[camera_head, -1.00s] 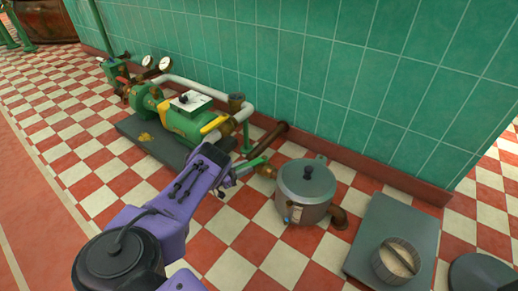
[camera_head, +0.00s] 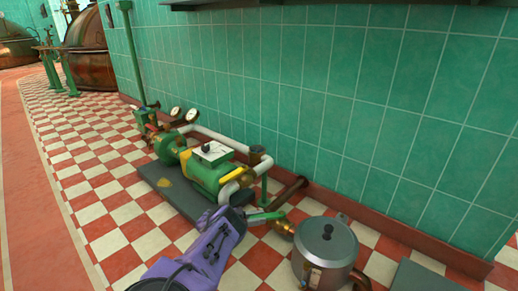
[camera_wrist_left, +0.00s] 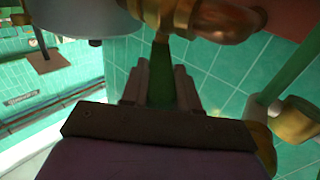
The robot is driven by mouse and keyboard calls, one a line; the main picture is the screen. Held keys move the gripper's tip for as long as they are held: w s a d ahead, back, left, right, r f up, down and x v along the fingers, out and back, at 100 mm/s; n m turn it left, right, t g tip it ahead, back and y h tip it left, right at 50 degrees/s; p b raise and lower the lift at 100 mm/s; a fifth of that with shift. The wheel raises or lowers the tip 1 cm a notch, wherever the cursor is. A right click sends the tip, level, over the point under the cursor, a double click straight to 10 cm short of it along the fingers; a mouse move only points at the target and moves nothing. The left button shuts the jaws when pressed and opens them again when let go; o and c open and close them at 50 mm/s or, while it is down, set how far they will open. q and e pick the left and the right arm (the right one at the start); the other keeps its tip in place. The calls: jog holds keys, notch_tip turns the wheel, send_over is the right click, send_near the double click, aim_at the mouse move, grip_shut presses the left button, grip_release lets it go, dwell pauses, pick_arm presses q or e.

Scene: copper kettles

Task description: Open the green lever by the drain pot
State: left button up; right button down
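The green lever (camera_head: 266,216) sticks out to the left from the brass valve (camera_head: 284,228) beside the grey drain pot (camera_head: 325,252). My left gripper (camera_head: 246,217) comes in from the lower left and is at the lever's free end. In the left wrist view the green lever (camera_wrist_left: 161,88) lies between the two fingers of my left gripper (camera_wrist_left: 160,80). The fingers sit close along both its sides, with no clear gap. The brass and copper valve (camera_wrist_left: 190,18) is just beyond. My right gripper is not in view.
A green pump (camera_head: 207,175) with pipes and gauges stands on a dark slab (camera_head: 165,195) to the left. A copper pipe (camera_head: 292,190) runs behind the lever. The green tiled wall (camera_head: 330,110) closes off the back. Checkered floor is open at left.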

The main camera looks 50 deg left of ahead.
pick_arm(q)
jog(key=o, duration=0.4)
jog(key=shift+r, duration=0.1)
jog(key=p+v, duration=0.2)
jog(key=v, duration=0.8)
jog(key=shift+s+a+p, duration=0.15)
jog(key=shift+s+p, duration=0.05)
jog(key=shift+p, duration=0.1)
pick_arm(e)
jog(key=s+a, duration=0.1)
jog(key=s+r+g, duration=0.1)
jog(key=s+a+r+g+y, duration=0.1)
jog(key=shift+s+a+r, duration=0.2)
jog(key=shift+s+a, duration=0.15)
